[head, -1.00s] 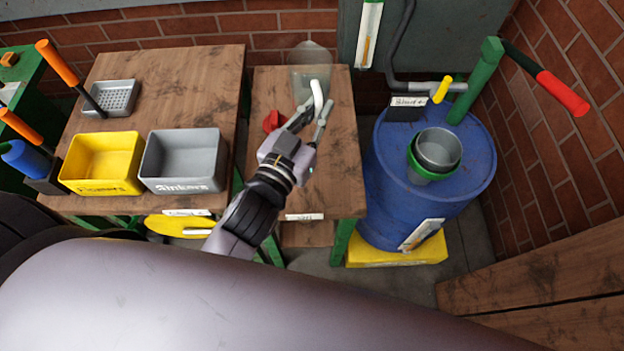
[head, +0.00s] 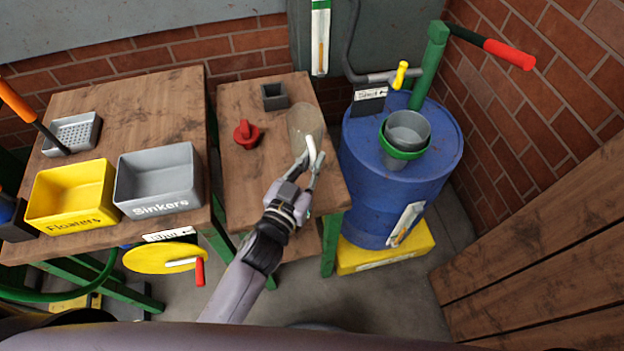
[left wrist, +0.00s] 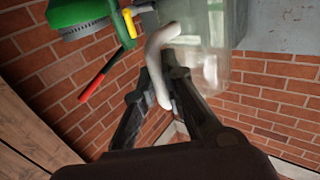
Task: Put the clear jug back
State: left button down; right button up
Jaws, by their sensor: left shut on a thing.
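The clear jug (head: 303,120) is see-through with a white handle (head: 311,148). In the head view it shows over the right part of the small wooden table (head: 235,185); whether it touches the top I cannot tell. My left gripper (head: 312,165) is shut on the handle from the near side. In the left wrist view, the jug (left wrist: 215,55) is at the upper middle, and its handle (left wrist: 158,62) is between the fingers (left wrist: 155,90). My right gripper is not in view.
A red object (head: 246,134) and a dark square cup (head: 274,96) stand on the same table. Left is a table with a yellow Floaters bin (head: 72,218) and grey Sinkers bin (head: 160,208). Right is a blue drum (head: 385,215) with a grey bucket (head: 408,128) and green pump (head: 430,65).

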pick_arm(q)
notch_tip(320, 180, down, 3)
jog(key=shift+f, duration=0.1)
notch_tip(320, 180, down, 4)
jog(key=shift+r+b, duration=0.25)
jog(key=shift+b, duration=0.45)
jog(key=shift+f, duration=0.2)
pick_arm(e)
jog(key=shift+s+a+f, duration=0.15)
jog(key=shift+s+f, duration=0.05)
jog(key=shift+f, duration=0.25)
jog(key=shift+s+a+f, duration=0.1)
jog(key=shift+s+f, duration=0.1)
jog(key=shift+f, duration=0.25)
pick_arm(q)
jog(key=shift+f, duration=0.1)
jog(key=c, duration=1.7)
grip_release()
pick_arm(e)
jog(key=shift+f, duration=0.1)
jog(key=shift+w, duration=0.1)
